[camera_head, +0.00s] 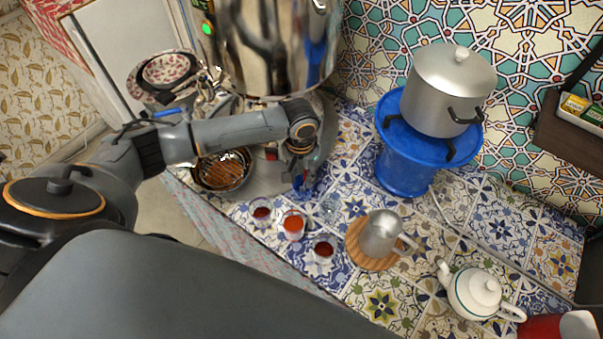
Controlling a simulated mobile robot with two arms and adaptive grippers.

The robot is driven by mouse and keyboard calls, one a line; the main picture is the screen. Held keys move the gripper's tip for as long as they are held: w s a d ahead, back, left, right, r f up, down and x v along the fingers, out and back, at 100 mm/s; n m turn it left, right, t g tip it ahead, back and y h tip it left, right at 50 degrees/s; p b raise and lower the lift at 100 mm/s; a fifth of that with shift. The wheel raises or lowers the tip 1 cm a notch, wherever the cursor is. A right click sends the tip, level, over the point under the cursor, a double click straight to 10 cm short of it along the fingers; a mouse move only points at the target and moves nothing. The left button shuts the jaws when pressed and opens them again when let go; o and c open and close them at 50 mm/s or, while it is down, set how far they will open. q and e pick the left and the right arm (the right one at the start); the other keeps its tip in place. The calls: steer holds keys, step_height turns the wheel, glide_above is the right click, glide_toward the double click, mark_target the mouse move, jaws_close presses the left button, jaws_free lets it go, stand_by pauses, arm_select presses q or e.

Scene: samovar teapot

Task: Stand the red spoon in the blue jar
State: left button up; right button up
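My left gripper (299,168) points down beside the samovar, over the patterned tiled counter. Its fingers are small and dark here, so I cannot tell whether they are open or shut. A small blue object (302,190), possibly the blue jar, shows right below the fingers and is partly hidden by them. A small patch of red shows at the fingertips, possibly part of the red spoon; I cannot tell whether it is held or stands in the blue object. My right gripper is not in view.
A large shiny samovar (272,50) stands behind my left arm. Several glasses of red tea (293,225) stand near the front edge. A metal jug (381,236) sits on a wooden board. A white teapot (475,293), blue bucket (405,170) and grey pot (447,90) stand right.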

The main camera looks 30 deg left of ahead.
arm_select(q)
step_height(320, 180, up, 12)
steer(key=shift+s, duration=0.15)
stand_by(0.3)
steer(key=shift+s, duration=0.1)
stand_by(0.4)
